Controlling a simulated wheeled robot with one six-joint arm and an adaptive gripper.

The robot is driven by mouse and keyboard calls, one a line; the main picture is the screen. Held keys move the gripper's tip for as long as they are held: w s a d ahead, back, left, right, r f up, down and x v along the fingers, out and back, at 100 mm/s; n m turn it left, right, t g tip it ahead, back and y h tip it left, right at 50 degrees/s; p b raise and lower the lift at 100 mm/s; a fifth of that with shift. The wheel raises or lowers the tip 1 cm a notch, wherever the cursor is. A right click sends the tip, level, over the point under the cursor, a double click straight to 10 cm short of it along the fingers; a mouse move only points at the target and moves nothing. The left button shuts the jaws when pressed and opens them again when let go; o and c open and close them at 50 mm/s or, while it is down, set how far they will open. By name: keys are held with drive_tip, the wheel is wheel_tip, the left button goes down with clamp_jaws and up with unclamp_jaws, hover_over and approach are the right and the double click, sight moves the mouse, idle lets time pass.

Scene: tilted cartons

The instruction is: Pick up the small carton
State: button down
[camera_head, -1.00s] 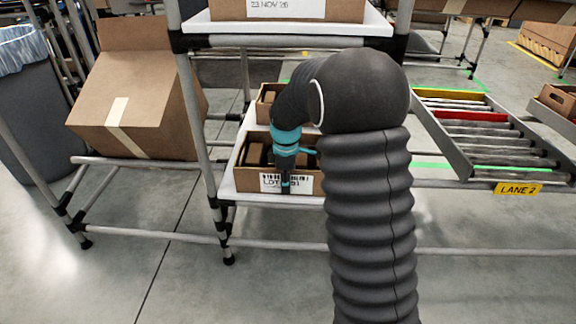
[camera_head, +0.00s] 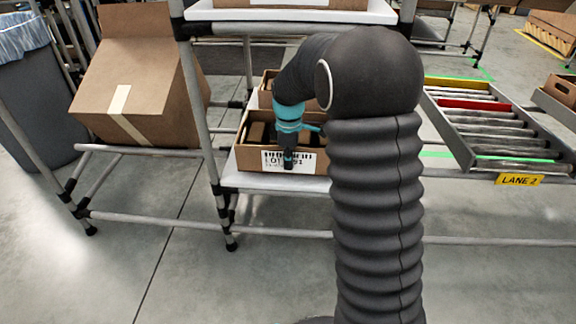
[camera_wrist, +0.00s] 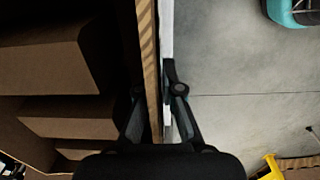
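The small brown carton (camera_head: 251,159) is an open-topped box with a white LOT label on its front. It is at the front of the lower white shelf (camera_head: 240,181), with a strip of bare shelf showing in front of it. My gripper (camera_head: 289,163) points down at its front wall. In the wrist view, the fingers of my gripper (camera_wrist: 158,95) straddle the wall (camera_wrist: 149,50), one inside and one outside, and look closed on it. Brown blocks (camera_wrist: 45,65) lie inside the carton. The fingertip contact is partly hidden.
Another brown box (camera_head: 265,92) stands close behind the carton. An upper shelf (camera_head: 290,15) hangs above, with a rack post (camera_head: 201,120) to the left. A large tilted carton (camera_head: 150,85) is further left. A roller lane (camera_head: 490,130) is right.

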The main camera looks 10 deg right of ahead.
drive_tip(key=s+a, duration=0.2)
drive_tip(key=s, duration=0.6)
drive_tip(key=s+a, duration=0.3)
drive_tip(key=s, duration=0.6)
drive_tip(key=shift+a, duration=0.3)
drive_tip(key=shift+s, duration=0.15)
